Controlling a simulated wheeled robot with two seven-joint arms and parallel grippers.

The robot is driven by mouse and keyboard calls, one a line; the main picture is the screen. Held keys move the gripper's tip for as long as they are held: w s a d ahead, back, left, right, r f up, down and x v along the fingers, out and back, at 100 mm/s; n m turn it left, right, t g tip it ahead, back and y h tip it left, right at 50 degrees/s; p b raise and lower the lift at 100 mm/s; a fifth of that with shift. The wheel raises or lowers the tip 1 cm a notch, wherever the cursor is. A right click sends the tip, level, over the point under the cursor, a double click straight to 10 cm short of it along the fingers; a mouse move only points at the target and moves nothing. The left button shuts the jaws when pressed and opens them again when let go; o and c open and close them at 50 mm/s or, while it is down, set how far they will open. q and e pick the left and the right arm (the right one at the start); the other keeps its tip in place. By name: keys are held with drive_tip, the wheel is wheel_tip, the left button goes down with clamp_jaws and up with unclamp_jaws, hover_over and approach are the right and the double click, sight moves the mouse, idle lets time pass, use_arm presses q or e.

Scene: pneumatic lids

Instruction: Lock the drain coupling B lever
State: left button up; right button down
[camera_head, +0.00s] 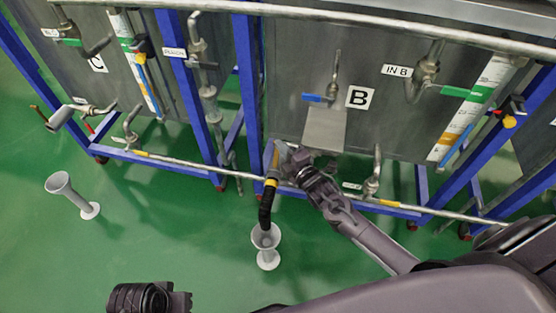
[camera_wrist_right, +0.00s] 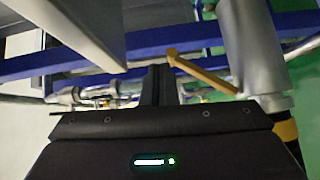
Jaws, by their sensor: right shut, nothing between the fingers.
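The drain coupling B (camera_head: 269,158) is a grey cylinder under tank B (camera_head: 358,97), with a yellow-banded black hose (camera_head: 265,212) below it. In the right wrist view the coupling (camera_wrist_right: 248,45) stands at the right. Its tan lever (camera_wrist_right: 203,75) sticks out from it at an angle, up and to the left. My right gripper (camera_head: 284,158) is beside the coupling. In the wrist view its fingers (camera_wrist_right: 158,85) are shut and empty, just left of the lever's free end; whether they touch it I cannot tell. My left gripper (camera_head: 160,298) is at the bottom edge, its fingers unclear.
The hose hangs into a grey funnel stand (camera_head: 267,256). Another funnel stand (camera_head: 74,196) is at the left. Blue frame posts (camera_head: 250,80) and a long pipe (camera_head: 330,191) run close to the coupling. The green floor (camera_head: 170,235) between the stands is clear.

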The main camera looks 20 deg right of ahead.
drive_tip(key=shift+w+d+f, duration=0.15)
drive_tip(key=shift+w+d, duration=0.1)
drive_tip(key=shift+w, duration=0.15)
idle(0.5)
